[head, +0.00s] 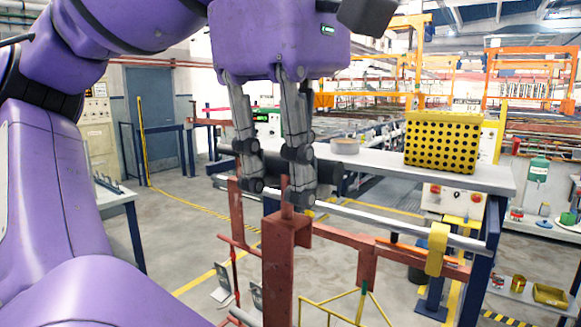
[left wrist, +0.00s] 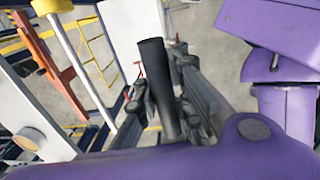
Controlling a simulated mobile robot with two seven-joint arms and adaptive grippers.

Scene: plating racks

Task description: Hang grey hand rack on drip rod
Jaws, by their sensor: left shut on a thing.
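My left gripper (head: 275,190) points down in the middle of the head view and is shut on a dark grey cylinder (head: 335,171), which looks like the grip of the grey hand rack. The cylinder lies roughly level across the fingers; it also shows between them in the left wrist view (left wrist: 157,90). Thin red pieces with small grey plates (head: 222,290) show below; I cannot tell if they join the grip. The pale drip rod (head: 385,220) runs right of and below the gripper, apart from the cylinder; it also shows in the left wrist view (left wrist: 66,50). My right gripper is not in view.
A yellow hook (head: 437,250) sits over the rod's right part. A red-brown post (head: 285,265) stands just below my gripper. Behind, a pale bench (head: 385,178) holds a yellow perforated box (head: 441,142) and a round grey tub (head: 354,150). A yellow wire frame (head: 345,308) shows below.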

